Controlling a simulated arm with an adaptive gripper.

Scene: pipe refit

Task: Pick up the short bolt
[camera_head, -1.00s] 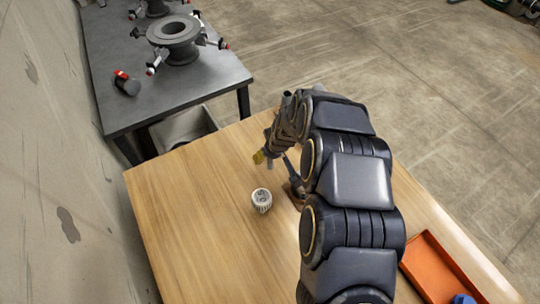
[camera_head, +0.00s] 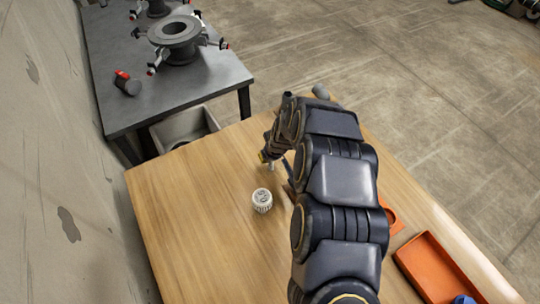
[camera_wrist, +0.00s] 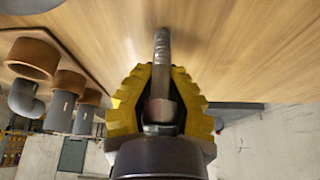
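The short bolt (camera_wrist: 162,48) is a grey threaded metal shaft. In the wrist view it stands out lengthwise from between the yellow fingers of my gripper (camera_wrist: 162,75). The fingertips sit close against both sides of the shaft and look shut on it. The bolt's lower end is partly hidden between the fingers. In the head view my gripper (camera_head: 266,157) is small, near the far part of the wooden table and largely hidden by my arm. A small bit of metal shows beneath it, too small to make out well.
A white slotted cup-like part (camera_head: 262,201) stands on the wooden table (camera_head: 200,215). An orange tray (camera_head: 437,266) holds a blue item (camera_head: 463,299) at right. A grey table (camera_head: 190,85) with a flanged pipe (camera_head: 175,37) is at back left. Pipe pieces (camera_wrist: 66,100) stand left in the wrist view.

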